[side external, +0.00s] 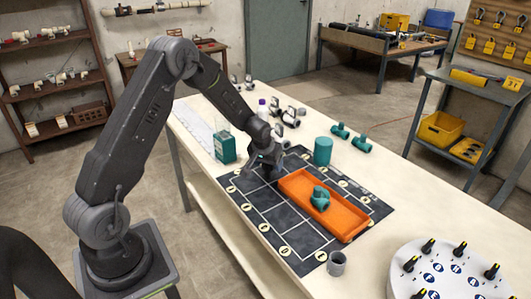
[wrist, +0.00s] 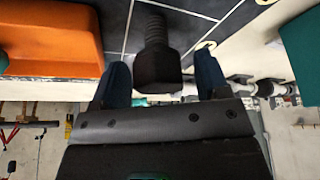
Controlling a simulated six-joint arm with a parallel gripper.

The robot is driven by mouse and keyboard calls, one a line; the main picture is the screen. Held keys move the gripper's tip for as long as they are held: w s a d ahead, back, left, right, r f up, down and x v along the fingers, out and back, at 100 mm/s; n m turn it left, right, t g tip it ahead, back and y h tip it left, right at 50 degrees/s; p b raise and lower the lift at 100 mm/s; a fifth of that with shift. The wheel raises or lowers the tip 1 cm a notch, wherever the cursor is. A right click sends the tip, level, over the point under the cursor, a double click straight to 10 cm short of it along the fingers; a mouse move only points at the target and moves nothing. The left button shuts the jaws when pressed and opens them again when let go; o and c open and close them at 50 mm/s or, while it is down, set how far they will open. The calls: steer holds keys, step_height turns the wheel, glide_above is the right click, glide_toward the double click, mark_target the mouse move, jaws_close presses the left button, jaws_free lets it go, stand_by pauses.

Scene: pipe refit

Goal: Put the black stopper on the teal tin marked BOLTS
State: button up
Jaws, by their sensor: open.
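The black stopper (wrist: 157,68) lies on or just above the dark gridded mat in the wrist view, with a blocky head and a ribbed, threaded shank. My gripper (wrist: 162,60) is open, its two dark blue fingers on either side of the stopper's head with a gap on each side. In the side view my gripper (side external: 266,160) is low over the mat, left of the orange tray, and largely hides the stopper. A teal box (side external: 225,148) stands at the mat's left back corner and a teal cylinder (side external: 323,151) behind the tray. I cannot read BOLTS on either.
The orange tray (side external: 296,184) holds a teal pipe fitting (side external: 320,198); its wall is close to my gripper's side. Several valves stand behind my wrist. The mat's front cells are clear.

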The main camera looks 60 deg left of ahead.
steer(key=s+d+r+m, duration=0.1)
steer(key=s+d+r, duration=0.3)
steer(key=r, duration=0.5)
steer(key=s+d+r, duration=0.4)
steer(key=r, duration=0.5)
steer(key=s+d+r+m, duration=0.1)
steer(key=s+d+r, duration=0.2)
steer(key=s, duration=0.3)
steer(key=s+d+r+m+t+h, duration=0.1)
steer(key=s+d+r+m, duration=0.1)
steer(key=s+d, duration=0.4)
steer(key=shift+r+t, duration=0.3)
steer(key=shift+r, duration=0.6)
steer(key=shift+o, duration=0.4)
steer(key=s+d+m+h, duration=0.1)
steer(key=s+d+m, duration=0.1)
steer(key=s, duration=0.6)
steer(key=shift+d+r, duration=0.2)
steer(key=shift+d, duration=0.6)
steer(key=shift+s, duration=0.1)
